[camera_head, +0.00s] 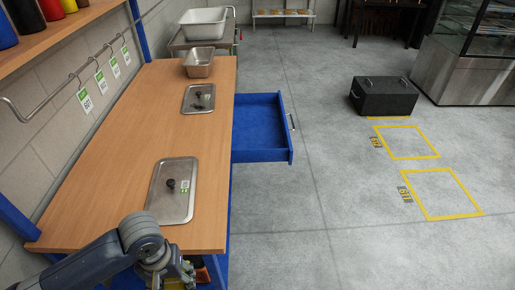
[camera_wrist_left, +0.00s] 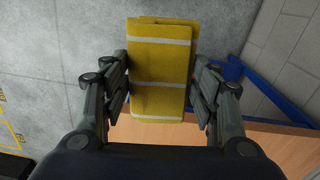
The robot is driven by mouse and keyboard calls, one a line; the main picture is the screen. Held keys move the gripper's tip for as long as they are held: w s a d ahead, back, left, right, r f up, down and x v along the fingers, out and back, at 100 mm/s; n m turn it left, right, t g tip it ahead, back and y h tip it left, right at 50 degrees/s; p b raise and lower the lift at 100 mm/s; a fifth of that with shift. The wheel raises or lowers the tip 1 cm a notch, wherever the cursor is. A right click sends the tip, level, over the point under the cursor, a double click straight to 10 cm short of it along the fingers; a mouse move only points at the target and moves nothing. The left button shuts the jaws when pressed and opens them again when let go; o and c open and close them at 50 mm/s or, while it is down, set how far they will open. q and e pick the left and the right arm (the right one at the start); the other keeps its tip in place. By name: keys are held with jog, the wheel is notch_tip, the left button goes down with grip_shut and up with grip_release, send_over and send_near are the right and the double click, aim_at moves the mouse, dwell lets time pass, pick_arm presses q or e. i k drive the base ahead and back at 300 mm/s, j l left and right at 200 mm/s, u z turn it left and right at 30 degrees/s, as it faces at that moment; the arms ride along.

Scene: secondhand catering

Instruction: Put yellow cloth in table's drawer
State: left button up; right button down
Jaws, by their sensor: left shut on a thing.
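The yellow cloth (camera_wrist_left: 160,70) is folded, with pale stripes. It sits between the two fingers of my left gripper (camera_wrist_left: 160,85) in the left wrist view, and the gripper is shut on it. In the head view my left arm comes in at the bottom left, by the table's near edge; the cloth cannot be made out there. The table's blue drawer (camera_head: 258,128) is pulled out from the right side of the wooden table (camera_head: 135,130), and its visible inside is empty. My right gripper is not in view.
Two metal lids with black knobs, a near one (camera_head: 173,205) and a farther one (camera_head: 198,98), lie on the tabletop. A metal pan (camera_head: 199,63) stands at its far end. A black box (camera_head: 384,96) stands on the floor. The floor right of the drawer is clear.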

aim_at(246, 130)
jog(key=i+l, duration=0.15)
jog(key=l, duration=0.2)
jog(key=i+l, duration=0.1)
jog(key=l, duration=0.25)
jog(key=i+l, duration=0.15)
jog(key=l, duration=0.2)
jog(key=i+l, duration=0.1)
jog(key=l, duration=0.25)
jog(key=i+l, duration=0.15)
jog(key=i, duration=0.55)
jog(key=i+l, duration=0.15)
jog(key=i, duration=0.55)
jog(key=i+j, duration=0.7)
jog(key=j, duration=0.15)
